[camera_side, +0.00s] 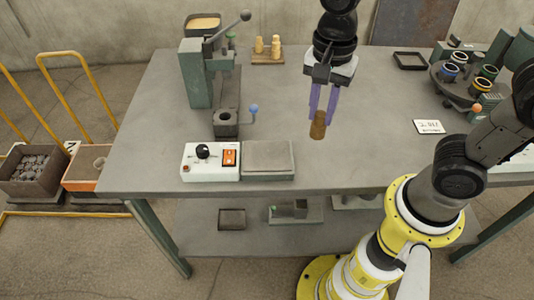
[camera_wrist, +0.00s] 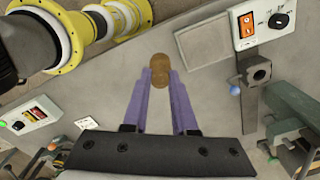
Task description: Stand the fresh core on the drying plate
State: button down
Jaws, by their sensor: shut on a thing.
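My gripper (camera_side: 323,112) has purple fingers and is shut on a brown, roughly cylindrical core (camera_side: 318,127). The core hangs from the fingertips above the middle of the table, with its lower end clear below them. In the wrist view the core (camera_wrist: 160,63) shows at the fingertips. A flat grey plate (camera_side: 268,158), apparently the drying plate, lies at the table's front edge, left of and nearer than my gripper. Its top is bare. It also shows in the wrist view (camera_wrist: 205,38), apart from the core.
A white control box (camera_side: 203,170) with a knob and orange switch adjoins the plate. A green lever press (camera_side: 196,78) stands at the left. Behind, several pale cores stand on a small board (camera_side: 268,61). A round carousel (camera_side: 465,82) with cups is at the right. The table's middle is clear.

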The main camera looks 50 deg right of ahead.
jog(key=s, duration=0.3)
send_over(267, 155)
jog(key=shift+f, duration=5.65)
jog(key=shift+f, duration=0.15)
jog(key=c, duration=0.7)
grip_release()
